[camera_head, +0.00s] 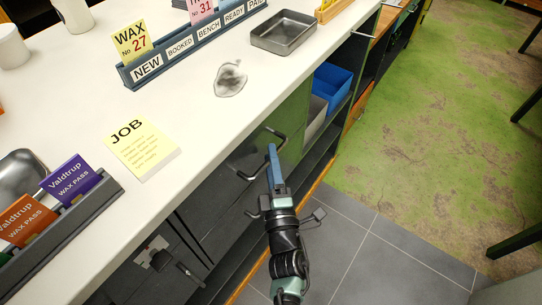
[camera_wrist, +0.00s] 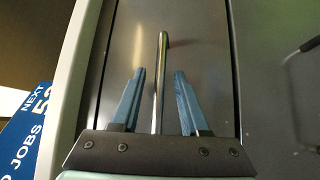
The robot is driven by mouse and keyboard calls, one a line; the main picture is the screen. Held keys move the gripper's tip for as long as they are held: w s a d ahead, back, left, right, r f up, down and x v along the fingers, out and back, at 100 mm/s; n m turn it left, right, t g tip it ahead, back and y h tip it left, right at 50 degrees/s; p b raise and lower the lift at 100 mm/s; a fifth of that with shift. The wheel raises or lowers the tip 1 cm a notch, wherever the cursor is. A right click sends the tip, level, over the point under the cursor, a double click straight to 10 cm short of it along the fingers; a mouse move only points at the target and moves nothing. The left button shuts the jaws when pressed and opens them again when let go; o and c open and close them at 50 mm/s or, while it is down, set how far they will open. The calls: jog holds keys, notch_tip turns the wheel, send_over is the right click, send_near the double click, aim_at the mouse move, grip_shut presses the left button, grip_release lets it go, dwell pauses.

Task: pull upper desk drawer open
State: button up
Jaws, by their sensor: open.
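The upper desk drawer (camera_wrist: 205,50) has a dark grey front just below the counter edge and appears shut. Its metal bar handle (camera_wrist: 162,50) runs lengthwise between my fingers in the wrist view. In the head view, part of the dark handle (camera_head: 275,132) shows beside the fingertips. My gripper (camera_wrist: 159,75) is open, with one blue finger on each side of the handle and a visible gap to both. In the head view my gripper (camera_head: 272,150) points at the drawer front from the aisle side. The arm hides part of the fronts there.
The white counter (camera_head: 200,135) carries a yellow job note (camera_head: 141,150), a card rack (camera_head: 190,50) and a metal tray (camera_head: 284,34). Another drawer handle (camera_wrist: 303,48) shows lower down. Open shelves with a blue bin (camera_head: 332,84) lie beyond. The aisle floor (camera_head: 370,250) is clear.

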jog(key=shift+w, duration=0.25)
grip_shut()
dwell(1.4)
